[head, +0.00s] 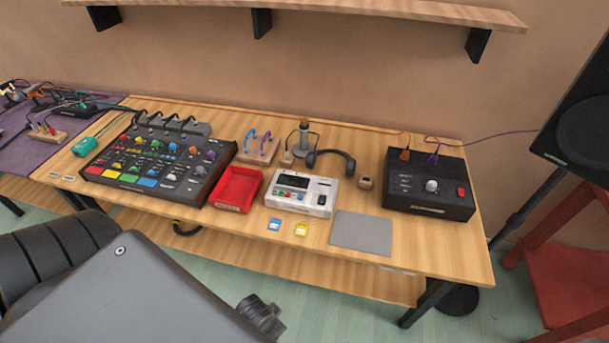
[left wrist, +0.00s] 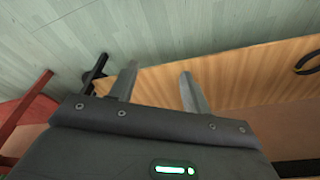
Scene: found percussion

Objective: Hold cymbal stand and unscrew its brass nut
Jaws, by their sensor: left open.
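I see no clear cymbal stand or brass nut in either view. A small upright post with a brownish top (head: 303,133) stands toward the back of the wooden table in the head view, but I cannot tell what it is. My left gripper (left wrist: 158,70) is open and empty in the left wrist view. The wooden table (left wrist: 235,80) lies beyond its fingers, with green floor beside it. My right gripper is in neither view.
The table (head: 455,252) holds a pad controller (head: 150,160), a red tray (head: 222,208), a white device (head: 325,189), black headphones (head: 347,158), a grey mat (head: 362,233) and a black box (head: 428,207). A speaker (head: 580,120) and red stool (head: 560,285) stand right.

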